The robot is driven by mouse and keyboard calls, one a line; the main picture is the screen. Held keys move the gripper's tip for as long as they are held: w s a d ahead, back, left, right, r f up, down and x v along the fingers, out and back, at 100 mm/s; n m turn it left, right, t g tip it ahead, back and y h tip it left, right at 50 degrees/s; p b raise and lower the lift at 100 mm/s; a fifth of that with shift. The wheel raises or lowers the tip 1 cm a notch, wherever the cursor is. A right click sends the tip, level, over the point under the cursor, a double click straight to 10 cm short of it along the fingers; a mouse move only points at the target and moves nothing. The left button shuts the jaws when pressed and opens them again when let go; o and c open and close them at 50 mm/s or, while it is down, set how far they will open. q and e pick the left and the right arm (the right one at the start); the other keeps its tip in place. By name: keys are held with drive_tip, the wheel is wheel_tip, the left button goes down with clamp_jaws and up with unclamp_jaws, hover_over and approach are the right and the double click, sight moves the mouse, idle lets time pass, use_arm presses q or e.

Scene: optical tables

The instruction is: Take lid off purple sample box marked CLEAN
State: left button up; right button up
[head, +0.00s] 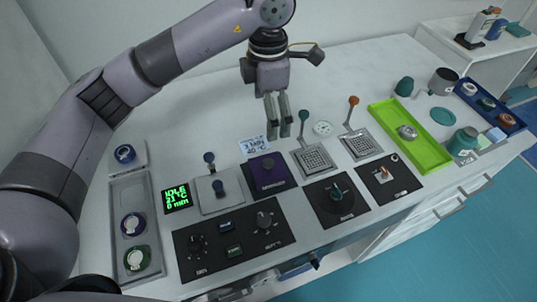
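A dark purple square unit (284,183) with a round knob on top sits in the middle of the row of devices on the table. It is the only purple box-like thing I see. Small lettering on its front part is too small to read, so I cannot confirm CLEAN. Its top looks closed. My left gripper (279,137) points down just behind it and is apart from it. Its two fingers show a narrow gap with nothing between them. My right gripper is not in view.
A white card (253,145) reading 3 MIN 40 °C stands behind the purple unit. Two levers (303,121) (351,108) rise to its right. Black control panels (205,262) lie in front. A green tray (431,157) is at right. The table's back left is clear.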

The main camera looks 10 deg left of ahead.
use_arm(q)
drive_tip(key=p, duration=0.3)
hover_over(270, 162)
drive_tip(key=f, duration=1)
drive_tip(key=shift+w+a+f, duration=0.2)
drive_tip(key=shift+a+f, duration=0.1)
drive_tip(key=shift+f, duration=0.05)
drive_tip(key=shift+s+d+f+p, duration=0.1)
drive_tip(key=shift+f+p, duration=0.3)
drive_tip(key=shift+f, duration=0.1)
drive_tip(key=f+p, duration=0.1)
drive_tip(key=f, duration=0.2)
drive_tip(key=shift+d+f+p, duration=0.2)
drive_tip(key=shift+f+p, duration=0.1)
drive_tip(key=shift+p, duration=0.1)
drive_tip(key=shift+f, duration=0.45)
drive_tip(key=c, duration=1.1)
drive_tip(key=shift+s+f, duration=0.1)
drive_tip(key=shift+s, duration=0.05)
clamp_jaws()
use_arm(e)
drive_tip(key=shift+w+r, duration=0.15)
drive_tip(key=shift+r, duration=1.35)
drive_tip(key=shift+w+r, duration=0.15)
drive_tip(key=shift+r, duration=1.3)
